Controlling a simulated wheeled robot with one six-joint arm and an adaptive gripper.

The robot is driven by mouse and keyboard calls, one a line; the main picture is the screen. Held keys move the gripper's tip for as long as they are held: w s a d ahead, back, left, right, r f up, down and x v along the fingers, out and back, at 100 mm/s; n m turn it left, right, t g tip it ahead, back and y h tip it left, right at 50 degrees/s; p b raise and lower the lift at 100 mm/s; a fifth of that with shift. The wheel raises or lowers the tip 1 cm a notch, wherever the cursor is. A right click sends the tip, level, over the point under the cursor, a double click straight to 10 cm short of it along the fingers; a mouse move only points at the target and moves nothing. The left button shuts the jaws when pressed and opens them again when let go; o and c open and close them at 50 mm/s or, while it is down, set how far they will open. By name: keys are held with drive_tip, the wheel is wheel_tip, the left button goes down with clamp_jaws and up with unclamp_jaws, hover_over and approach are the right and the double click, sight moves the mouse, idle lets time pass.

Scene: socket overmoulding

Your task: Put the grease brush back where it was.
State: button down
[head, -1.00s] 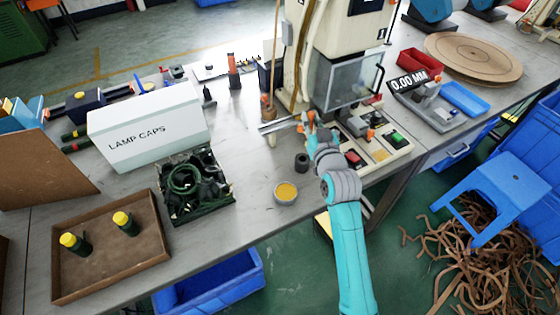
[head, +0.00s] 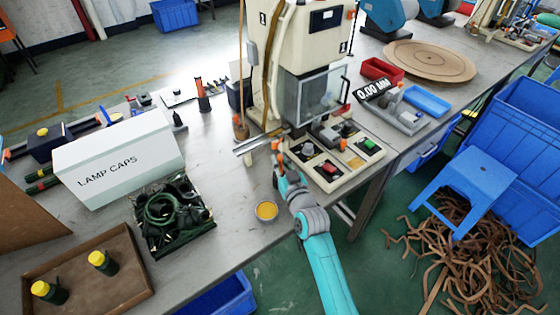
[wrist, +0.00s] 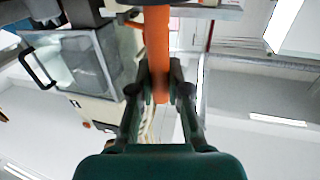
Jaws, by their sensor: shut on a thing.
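My gripper (head: 278,152) is in front of the machine, above the bench. In the wrist view my gripper (wrist: 158,88) is shut on a long orange handle, which I take to be the grease brush (wrist: 157,50). The handle runs up out of that frame, so its bristle end is not visible. In the head view only a small bit of orange shows at the fingers. A round tin of yellow grease (head: 267,211) stands on the bench, nearer than my gripper and slightly left. A dark cylinder seen earlier beside the tin is hidden behind my arm.
The machine (head: 305,60) with its clear guard and button panel (head: 335,160) stands close behind and right of my gripper. A crate of dark green parts (head: 172,215), a lamp caps box (head: 118,158) and a brown tray (head: 85,275) stand left. Bench between crate and machine is fairly clear.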

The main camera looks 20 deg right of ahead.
drive_tip(key=shift+f, duration=0.1)
drive_tip(key=c, duration=1.1)
unclamp_jaws()
drive_tip(key=shift+c, duration=0.2)
drive_tip(key=shift+r, duration=0.2)
drive_tip(key=s, duration=1.2)
drive_tip(key=shift+d, duration=0.35)
